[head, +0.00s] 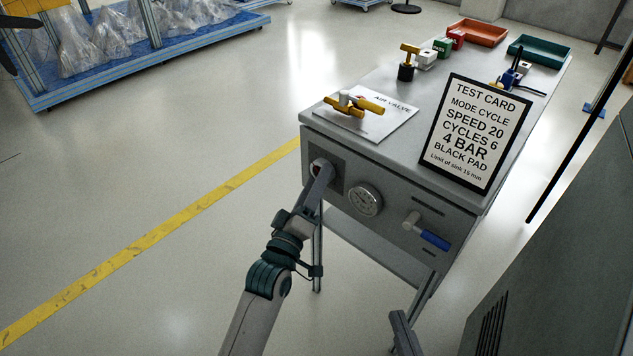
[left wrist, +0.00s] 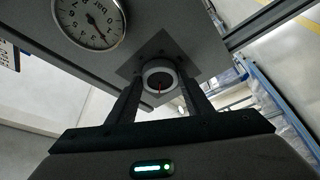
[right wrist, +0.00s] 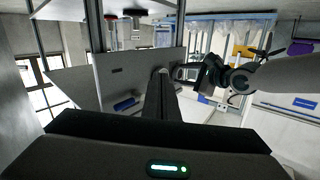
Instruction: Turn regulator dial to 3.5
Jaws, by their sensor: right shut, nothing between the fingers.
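The regulator dial (head: 316,166) is on the left of the grey cabinet's front panel, mostly hidden by my left gripper (head: 321,174). The round pressure gauge (head: 364,200) is right of the dial and also shows in the left wrist view (left wrist: 88,20). My right gripper (right wrist: 160,75) is shut and empty, away from the panel.
A blue-handled lever valve (head: 431,237) sits right of the gauge. A test card (head: 474,132) reading 4 BAR stands on the cabinet top (head: 415,80). A yellow-handled air valve (head: 355,102) lies on a sheet. Open floor is to the left.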

